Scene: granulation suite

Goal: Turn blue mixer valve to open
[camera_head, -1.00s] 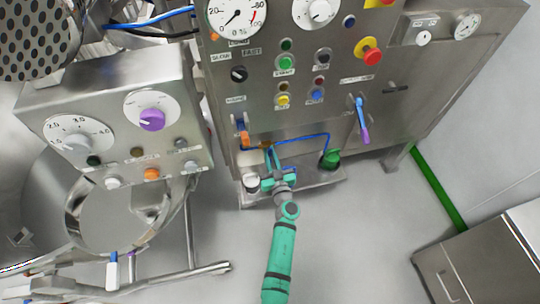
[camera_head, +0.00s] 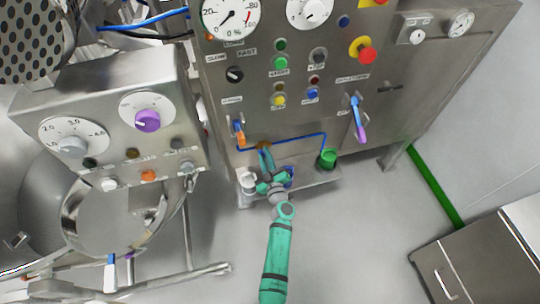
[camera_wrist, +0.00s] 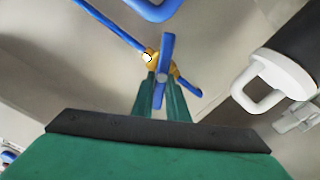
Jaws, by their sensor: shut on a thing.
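The blue mixer valve has a brass body (camera_wrist: 152,57) on a thin blue pipe and a flat blue handle (camera_wrist: 166,45). In the wrist view the handle stands nearly upright, at an angle to the diagonal pipe. My gripper (camera_wrist: 161,85) is shut on the lower end of the handle, between its two green fingers. In the head view the brass body (camera_head: 264,146) shows low on the steel panel, with my gripper (camera_head: 267,168) just below it. The handle is mostly hidden there.
A white jug-like handle (camera_wrist: 262,92) is close at the right in the wrist view. In the head view, a green cup (camera_head: 328,158) and a white container (camera_head: 248,181) flank my gripper. An orange lever (camera_head: 239,137) and a blue-purple lever (camera_head: 358,118) are on the panel.

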